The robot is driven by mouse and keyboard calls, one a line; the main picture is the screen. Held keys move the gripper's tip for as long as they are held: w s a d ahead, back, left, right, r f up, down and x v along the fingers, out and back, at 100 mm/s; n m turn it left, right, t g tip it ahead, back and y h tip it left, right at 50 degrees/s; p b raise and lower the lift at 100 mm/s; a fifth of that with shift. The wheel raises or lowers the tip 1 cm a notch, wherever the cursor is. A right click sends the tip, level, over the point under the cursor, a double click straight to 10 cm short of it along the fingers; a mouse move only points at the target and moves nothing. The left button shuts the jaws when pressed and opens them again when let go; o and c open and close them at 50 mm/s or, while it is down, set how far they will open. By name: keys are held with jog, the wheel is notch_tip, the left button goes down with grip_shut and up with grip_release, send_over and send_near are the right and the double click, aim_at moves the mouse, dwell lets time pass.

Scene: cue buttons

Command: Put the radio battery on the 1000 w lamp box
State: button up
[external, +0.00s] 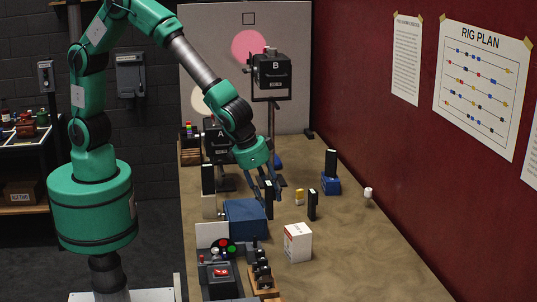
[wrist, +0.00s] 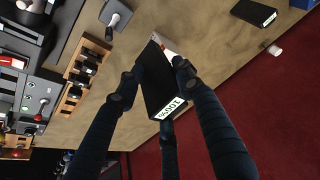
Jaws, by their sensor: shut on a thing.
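My gripper (external: 268,190) points down over the table, left of and beyond the lamp box. It is shut on a black radio battery (wrist: 162,85), whose end label reads 100% in the wrist view. The battery also shows as a dark upright block between the fingers in the external view (external: 269,205). The white lamp box (external: 298,242) with red markings stands on the table nearer the camera, apart from the gripper; its wattage is too small to read. A white and red patch shows behind the held battery in the wrist view, mostly hidden.
A blue box (external: 245,219) lies close left of my gripper. Another black block (external: 312,205) and a yellow item (external: 299,197) stand to the right. A blue base (external: 331,186) holds a black block. A console (external: 220,278) and wooden rack (external: 263,278) stand in front.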

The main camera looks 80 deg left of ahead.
jog(key=s+a+p, duration=0.1)
jog(key=s+a, duration=0.4)
jog(key=a, duration=0.1)
jog(key=shift+a+r, duration=0.2)
jog(key=w+d+p, duration=0.1)
jog(key=w+d, duration=0.3)
jog(key=w, duration=0.3)
jog(key=w+d+f, duration=0.1)
jog(key=w+d, duration=0.2)
jog(key=w, duration=0.4)
jog(key=shift+d+f+p, duration=0.25)
jog(key=shift+d+p, duration=0.15)
jog(key=shift+f, duration=1.8)
jog(key=shift+f, duration=0.1)
jog(key=o, duration=1.3)
jog(key=shift+c, duration=0.2)
